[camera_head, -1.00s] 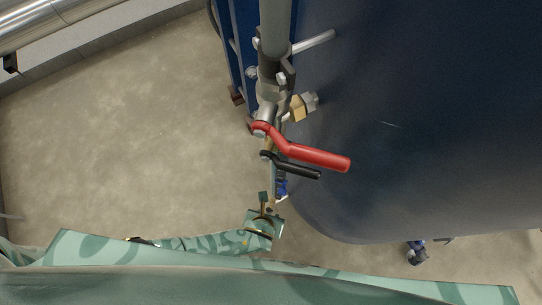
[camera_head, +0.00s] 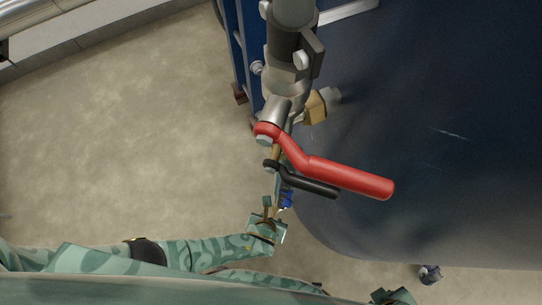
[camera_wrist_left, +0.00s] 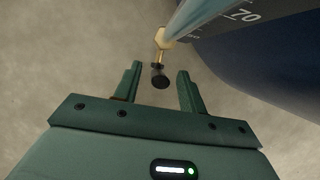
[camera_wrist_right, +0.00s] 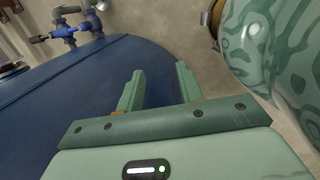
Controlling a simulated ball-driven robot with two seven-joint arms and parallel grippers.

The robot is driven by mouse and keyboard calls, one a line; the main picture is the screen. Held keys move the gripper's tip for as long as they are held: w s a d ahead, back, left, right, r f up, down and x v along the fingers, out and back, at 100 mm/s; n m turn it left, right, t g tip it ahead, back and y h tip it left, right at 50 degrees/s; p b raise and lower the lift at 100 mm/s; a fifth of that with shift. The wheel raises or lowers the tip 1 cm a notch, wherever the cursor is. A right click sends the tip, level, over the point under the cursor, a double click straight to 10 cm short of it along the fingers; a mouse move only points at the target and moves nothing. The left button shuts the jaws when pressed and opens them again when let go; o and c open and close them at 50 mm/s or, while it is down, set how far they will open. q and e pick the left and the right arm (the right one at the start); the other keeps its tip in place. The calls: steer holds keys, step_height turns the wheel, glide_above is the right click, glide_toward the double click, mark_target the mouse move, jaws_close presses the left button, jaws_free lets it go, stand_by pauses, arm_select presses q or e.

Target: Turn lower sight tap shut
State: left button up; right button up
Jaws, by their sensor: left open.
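In the head view, a red lever (camera_head: 345,178) juts right from the vertical pipework, with a smaller black lever (camera_head: 310,187) just below it. My left gripper (camera_head: 267,208) is under these levers, seen from above and small. In the left wrist view, its fingers (camera_wrist_left: 157,90) are apart with nothing held. Beyond and between their tips is a dark round knob (camera_wrist_left: 160,78) on a brass fitting (camera_wrist_left: 162,40), below a clear scaled tube (camera_wrist_left: 200,15). I cannot tell whether this is the lower sight tap. My right gripper (camera_wrist_right: 160,88) is open and empty in the right wrist view.
A large dark blue vessel (camera_head: 430,150) fills the right side. A brass fitting (camera_head: 315,107) sits beside the pipe. Bare concrete floor (camera_head: 120,140) is open on the left.

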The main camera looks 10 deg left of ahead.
arm_select(q)
steer(key=shift+w+f, duration=0.1)
steer(key=shift+f, duration=0.1)
arm_select(e)
steer(key=shift+w+a+r, duration=0.15)
steer(key=shift+w+r, duration=0.25)
steer(key=shift+w, duration=0.05)
arm_select(q)
steer(key=shift+c, duration=0.3)
jaws_close()
